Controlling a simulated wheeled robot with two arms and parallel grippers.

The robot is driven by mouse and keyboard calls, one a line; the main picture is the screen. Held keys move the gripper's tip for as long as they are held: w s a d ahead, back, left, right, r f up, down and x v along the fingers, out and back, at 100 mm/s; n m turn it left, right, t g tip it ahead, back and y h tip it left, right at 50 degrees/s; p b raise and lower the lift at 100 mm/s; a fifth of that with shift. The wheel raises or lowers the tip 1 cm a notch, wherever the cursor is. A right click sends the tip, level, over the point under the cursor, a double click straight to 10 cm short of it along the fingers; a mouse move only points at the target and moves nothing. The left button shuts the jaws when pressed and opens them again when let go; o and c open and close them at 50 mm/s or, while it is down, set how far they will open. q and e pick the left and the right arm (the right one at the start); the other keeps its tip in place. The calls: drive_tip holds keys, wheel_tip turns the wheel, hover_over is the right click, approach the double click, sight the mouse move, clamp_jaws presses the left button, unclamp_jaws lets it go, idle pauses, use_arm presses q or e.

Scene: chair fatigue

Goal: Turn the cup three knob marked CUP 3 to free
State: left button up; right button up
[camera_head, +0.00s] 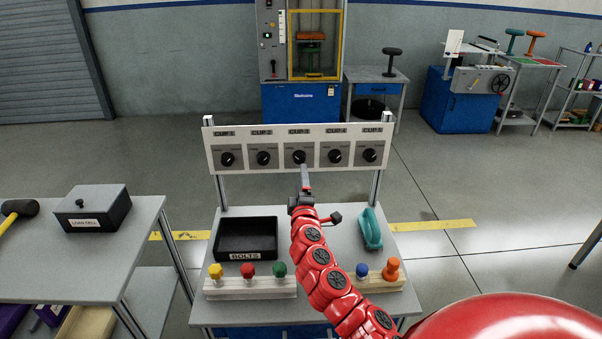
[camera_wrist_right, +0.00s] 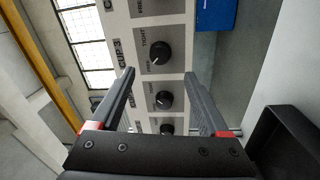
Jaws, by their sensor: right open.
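The white panel (camera_head: 285,131) carries a row of several black knobs, each on a grey plate with a CUP label above. The CUP 3 knob (camera_head: 299,157) is the middle one. In the right wrist view the CUP 3 knob (camera_wrist_right: 154,53) is a round black dial beside its label, with TIGHT and FREE printed around it. My right gripper (camera_head: 305,172) is just in front of and slightly below this knob. Its two fingers are apart and empty in the right wrist view (camera_wrist_right: 160,78), not closed on the knob. My left gripper is out of view.
Neighbouring knobs (camera_head: 263,158) (camera_head: 335,156) sit close on both sides. Below, the table holds a black BOLTS tray (camera_head: 246,222), a teal-handled item (camera_head: 371,230) and wooden racks (camera_head: 250,288) with coloured pegs. A side table (camera_head: 130,255) stands left.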

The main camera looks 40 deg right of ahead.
drive_tip(key=v, duration=0.8)
drive_tip(key=shift+s+a, duration=0.2)
drive_tip(key=shift+s, duration=0.1)
drive_tip(key=shift+f, duration=0.1)
